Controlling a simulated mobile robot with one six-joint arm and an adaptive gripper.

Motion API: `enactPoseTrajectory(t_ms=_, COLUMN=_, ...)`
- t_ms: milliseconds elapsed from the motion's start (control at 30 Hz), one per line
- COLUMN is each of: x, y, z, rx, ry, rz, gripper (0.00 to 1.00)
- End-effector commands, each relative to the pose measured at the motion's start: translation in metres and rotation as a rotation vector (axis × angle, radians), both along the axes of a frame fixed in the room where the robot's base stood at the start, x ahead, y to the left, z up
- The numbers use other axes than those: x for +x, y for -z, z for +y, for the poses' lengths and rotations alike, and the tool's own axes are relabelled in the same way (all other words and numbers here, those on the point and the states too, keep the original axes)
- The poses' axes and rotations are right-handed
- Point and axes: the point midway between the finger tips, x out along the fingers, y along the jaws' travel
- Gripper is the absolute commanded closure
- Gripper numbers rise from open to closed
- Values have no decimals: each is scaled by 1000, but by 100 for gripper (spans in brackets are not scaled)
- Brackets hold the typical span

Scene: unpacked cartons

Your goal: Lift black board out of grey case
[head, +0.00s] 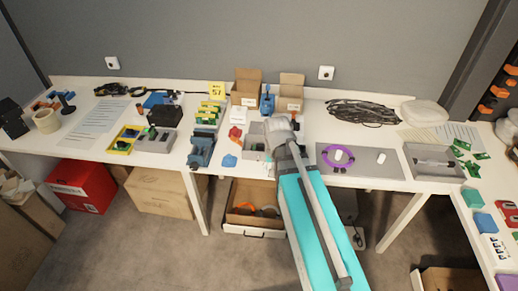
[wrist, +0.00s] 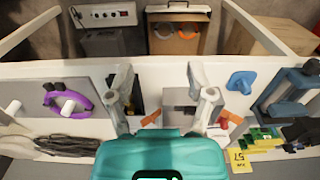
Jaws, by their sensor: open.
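A grey case (head: 254,141) stands open on the middle of the long white table in the head view. My gripper (head: 282,130) is over its right side and hides part of it. In the wrist view the two fingers of my gripper (wrist: 160,78) are spread wide with nothing between them. A grey box-like surface (wrist: 180,96) shows beyond them, beside the right finger, and looks like the same case. A dark patch lies beside the left finger. I cannot tell whether it is the black board, which I cannot make out clearly in either view.
A grey mat with a purple ring (head: 338,157) lies right. Two cardboard boxes (head: 247,87) stand behind. Another grey case (head: 434,163) is far right.

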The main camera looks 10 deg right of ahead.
Motion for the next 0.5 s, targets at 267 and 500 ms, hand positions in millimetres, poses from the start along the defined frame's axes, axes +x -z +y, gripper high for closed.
enactPoseTrajectory(t_ms=267, x=73, y=-7, z=0, rx=0, ry=403, rz=0, gripper=31)
enactPoseTrajectory(t_ms=500, x=131, y=-12, z=0, rx=0, ry=771, rz=0, gripper=31)
